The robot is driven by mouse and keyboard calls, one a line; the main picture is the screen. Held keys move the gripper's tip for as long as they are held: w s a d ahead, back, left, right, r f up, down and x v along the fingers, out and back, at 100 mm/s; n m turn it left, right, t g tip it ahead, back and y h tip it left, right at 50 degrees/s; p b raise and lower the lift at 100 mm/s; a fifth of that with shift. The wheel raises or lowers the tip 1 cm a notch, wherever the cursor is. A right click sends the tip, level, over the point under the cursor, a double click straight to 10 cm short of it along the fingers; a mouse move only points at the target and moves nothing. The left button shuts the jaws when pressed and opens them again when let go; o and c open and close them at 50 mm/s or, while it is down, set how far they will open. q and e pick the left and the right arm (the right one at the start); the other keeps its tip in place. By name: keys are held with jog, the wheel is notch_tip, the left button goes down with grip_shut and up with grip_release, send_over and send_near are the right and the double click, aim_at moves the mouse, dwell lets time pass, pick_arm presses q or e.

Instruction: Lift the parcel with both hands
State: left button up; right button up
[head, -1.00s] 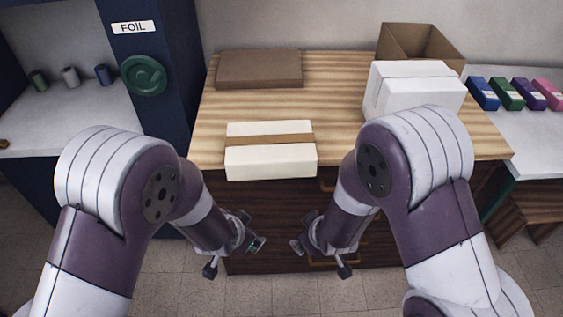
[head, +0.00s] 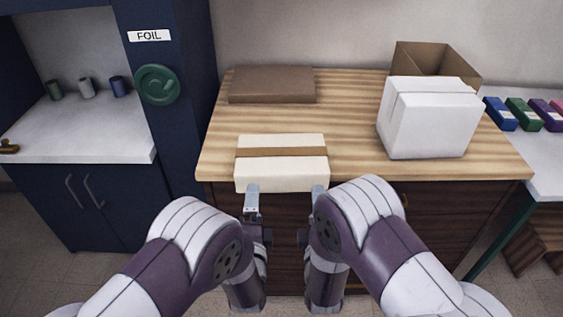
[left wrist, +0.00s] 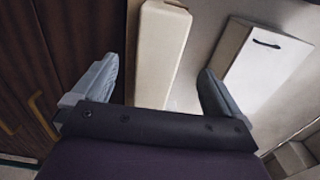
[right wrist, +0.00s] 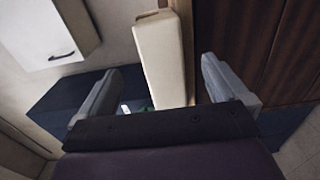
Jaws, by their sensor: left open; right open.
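The parcel, a cream box (head: 282,179) with a brown band across its top, lies flat at the front edge of the wooden table. My left gripper (head: 252,190) is at the left part of its front side and my right gripper (head: 318,191) at the right part. In the left wrist view the parcel (left wrist: 160,50) shows between the spread fingers. In the right wrist view the parcel (right wrist: 162,60) also shows between spread fingers. Both grippers are open; whether any finger touches the parcel is unclear.
On the table (head: 350,120), a flat brown box (head: 272,85) lies at the back left. A white box (head: 430,118) stands at right, before an open cardboard box (head: 435,63). A blue cabinet (head: 180,150) stands left. The table's middle is clear.

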aim_at(282, 162)
pick_arm(q)
jog(key=w, duration=1.1)
jog(key=shift+w+a, duration=0.1)
jog(key=shift+w, duration=0.25)
pick_arm(e)
jog(key=w, duration=1.1)
jog(key=shift+w, duration=0.35)
pick_arm(q)
jog(key=c, duration=1.8)
pick_arm(e)
jog(key=shift+a, duration=0.1)
jog(key=c, duration=1.8)
pick_arm(q)
jog(key=shift+o, duration=0.2)
pick_arm(e)
jog(key=shift+o, duration=0.2)
